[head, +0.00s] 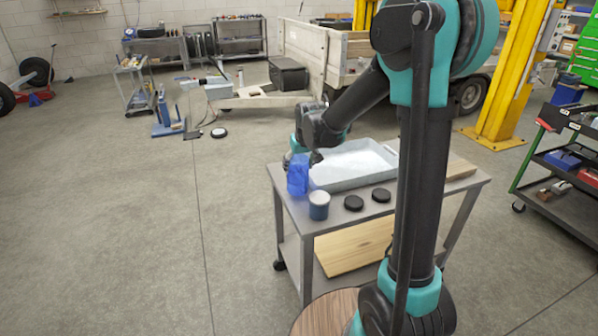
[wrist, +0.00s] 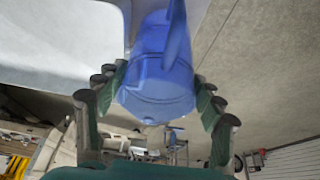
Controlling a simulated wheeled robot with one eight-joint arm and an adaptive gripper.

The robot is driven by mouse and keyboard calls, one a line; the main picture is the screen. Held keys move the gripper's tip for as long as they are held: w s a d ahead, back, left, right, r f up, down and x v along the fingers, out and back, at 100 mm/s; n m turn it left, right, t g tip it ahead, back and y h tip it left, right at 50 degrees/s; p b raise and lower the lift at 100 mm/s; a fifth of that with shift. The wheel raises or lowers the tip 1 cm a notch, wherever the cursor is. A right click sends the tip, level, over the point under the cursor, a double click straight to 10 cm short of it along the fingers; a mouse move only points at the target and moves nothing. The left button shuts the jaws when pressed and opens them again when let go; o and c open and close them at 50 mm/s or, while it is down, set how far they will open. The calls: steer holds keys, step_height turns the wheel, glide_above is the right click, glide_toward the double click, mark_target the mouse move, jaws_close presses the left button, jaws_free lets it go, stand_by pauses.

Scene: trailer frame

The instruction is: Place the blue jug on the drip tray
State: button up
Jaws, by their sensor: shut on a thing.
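The blue jug (head: 297,176) is at the left end of the cart top, beside the left end of the tray in the head view. My gripper (head: 301,159) is at the jug, mostly hidden behind it and my arm. In the wrist view the jug (wrist: 157,85) sits between the two fingers, which are closed on its sides. The drip tray, a shallow pale grey-blue tray (head: 352,181) with a light inside, lies on the cart and looks empty. It also shows in the wrist view (wrist: 62,40). I cannot tell whether the jug touches the cart top.
The floor left of the cart is clear.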

steer(key=shift+f, duration=1.15)
steer(key=o, duration=1.5)
steer(key=shift+f, duration=0.1)
